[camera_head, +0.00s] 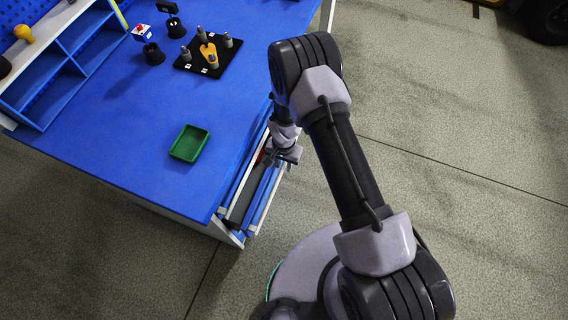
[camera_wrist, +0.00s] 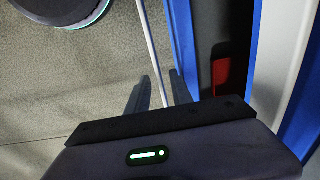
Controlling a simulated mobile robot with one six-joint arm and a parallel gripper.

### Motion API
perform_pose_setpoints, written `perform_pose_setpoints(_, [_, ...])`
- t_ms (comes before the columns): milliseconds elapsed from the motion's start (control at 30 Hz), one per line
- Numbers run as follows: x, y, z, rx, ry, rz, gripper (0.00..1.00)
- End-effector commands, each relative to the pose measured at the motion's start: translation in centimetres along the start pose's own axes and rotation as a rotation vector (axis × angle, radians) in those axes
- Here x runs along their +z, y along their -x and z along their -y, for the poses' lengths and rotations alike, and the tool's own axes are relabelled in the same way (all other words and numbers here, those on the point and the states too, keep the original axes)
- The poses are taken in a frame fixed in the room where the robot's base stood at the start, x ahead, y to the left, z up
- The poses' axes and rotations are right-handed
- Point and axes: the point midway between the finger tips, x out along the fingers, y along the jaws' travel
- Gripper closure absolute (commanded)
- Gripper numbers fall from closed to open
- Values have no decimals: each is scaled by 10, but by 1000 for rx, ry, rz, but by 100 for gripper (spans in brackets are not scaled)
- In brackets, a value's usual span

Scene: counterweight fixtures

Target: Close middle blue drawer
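A drawer with a blue front (camera_head: 265,200) stands pulled out from the right side of the blue workbench. Its blue front panel (camera_wrist: 181,40) also shows in the wrist view, with a thin pale bar (camera_wrist: 150,45), apparently its handle, running alongside on the outer side. My gripper (camera_head: 288,160) is at the far part of the open drawer. In the wrist view my gripper (camera_wrist: 160,85) has its fingers apart, with the pale bar passing between them. I cannot tell whether either finger touches it. The other drawers are largely hidden.
A red object (camera_wrist: 221,75) lies inside the open drawer. The blue benchtop (camera_head: 130,160) holds a green tray (camera_head: 190,143), a black board (camera_head: 208,58) with several pieces, and a shelf (camera_head: 55,85) at left. Open floor (camera_head: 470,130) lies to the right.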

Motion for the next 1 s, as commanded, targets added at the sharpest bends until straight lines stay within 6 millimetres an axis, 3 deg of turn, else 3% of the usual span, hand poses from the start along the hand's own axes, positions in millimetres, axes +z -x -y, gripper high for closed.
perform_pose_setpoints(500, [-1,147,0,-2,0,-2,73])
perform_pose_setpoints(667, [-1,166,0,-1,0,-2,73])
perform_pose_setpoints(933, [0,168,0,0,0,-1,73])
perform_pose_setpoints(1000, [0,167,-2,0,-9,1,83])
